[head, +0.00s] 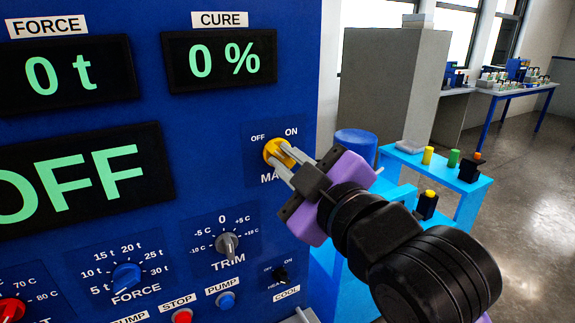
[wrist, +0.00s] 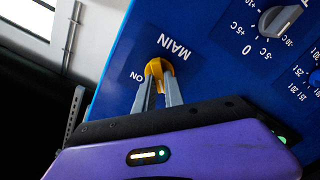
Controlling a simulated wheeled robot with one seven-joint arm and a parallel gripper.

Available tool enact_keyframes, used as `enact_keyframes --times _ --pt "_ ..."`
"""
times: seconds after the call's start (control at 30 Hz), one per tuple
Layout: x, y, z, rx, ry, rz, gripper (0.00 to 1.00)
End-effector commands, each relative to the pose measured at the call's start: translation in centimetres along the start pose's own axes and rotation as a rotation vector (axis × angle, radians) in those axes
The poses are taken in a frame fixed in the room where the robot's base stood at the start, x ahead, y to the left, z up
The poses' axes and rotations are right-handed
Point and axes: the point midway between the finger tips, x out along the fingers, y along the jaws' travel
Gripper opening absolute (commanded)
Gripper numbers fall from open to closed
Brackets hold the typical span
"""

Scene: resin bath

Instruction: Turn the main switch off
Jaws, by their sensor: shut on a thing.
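The main switch (head: 271,149) is a yellow rotary knob on the blue panel, between an OFF mark at its upper left and an ON mark at its upper right. My gripper (head: 284,158) is shut on the knob, one finger on each side of it. In the wrist view the yellow knob (wrist: 154,68) shows between the tips of my gripper (wrist: 157,80), with MAIN and ON printed beside it. OFF is hidden there. Which mark the knob points to I cannot tell. In the head view the MAIN label is partly covered.
A large display (head: 85,178) reads OFF, cut at the left; smaller ones read 0 t (head: 60,76) and 0 % (head: 222,60). The TRIM knob (head: 227,245), FORCE knob (head: 127,277) and COOL switch (head: 280,274) sit below. A light-blue table (head: 455,178) stands at the right.

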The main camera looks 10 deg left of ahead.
Motion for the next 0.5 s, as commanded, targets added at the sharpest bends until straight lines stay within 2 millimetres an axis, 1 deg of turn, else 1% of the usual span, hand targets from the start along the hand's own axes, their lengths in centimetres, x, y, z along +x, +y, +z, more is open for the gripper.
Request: enact_keyframes --times 0.2,0.5 --pt "-0.02 -0.01 -0.05 -0.035 0.001 0.001 0.0" --pt "-0.02 -0.01 -0.09 -0.04 0.002 0.0 0.0"
